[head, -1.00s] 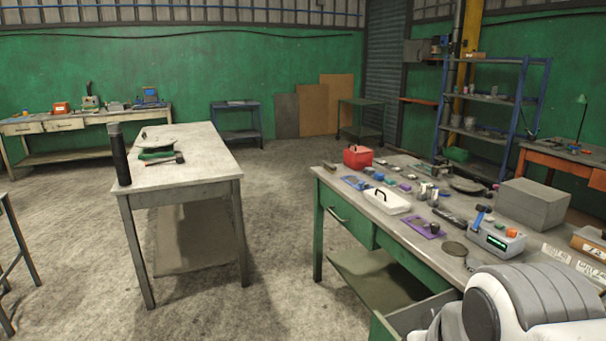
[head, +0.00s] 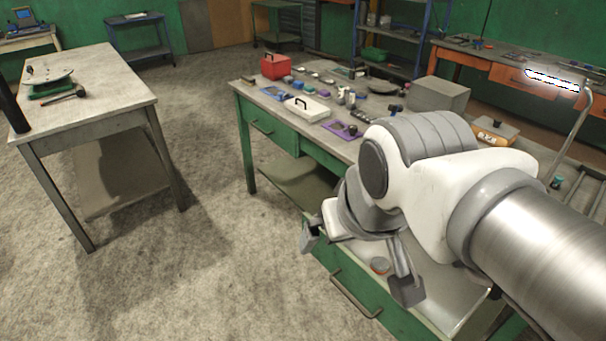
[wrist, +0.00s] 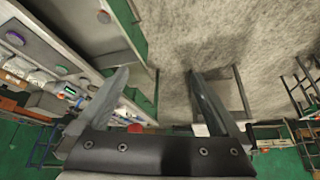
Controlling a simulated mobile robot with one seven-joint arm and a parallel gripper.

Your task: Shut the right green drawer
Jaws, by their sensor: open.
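The right green drawer (head: 372,308) stands pulled out from the green workbench, its front and bar handle (head: 355,293) toward the lower middle of the head view. A small round orange-red item (head: 380,265) lies in its pale interior. My gripper (head: 358,264) is open and empty, its two fingers spread above the drawer's front part. In the head view my arm covers much of the drawer and bench. In the wrist view the fingers (wrist: 158,72) are apart with floor between them, and the drawer's green front (wrist: 128,25) lies to their upper left. No contact can be made out.
The workbench top (head: 245,88) holds a red box (head: 275,66), a white tray (head: 307,108), a grey box (head: 438,94) and many small items. The left green drawer (head: 268,126) is shut. A pale table (head: 95,80) stands at left. Open floor lies between.

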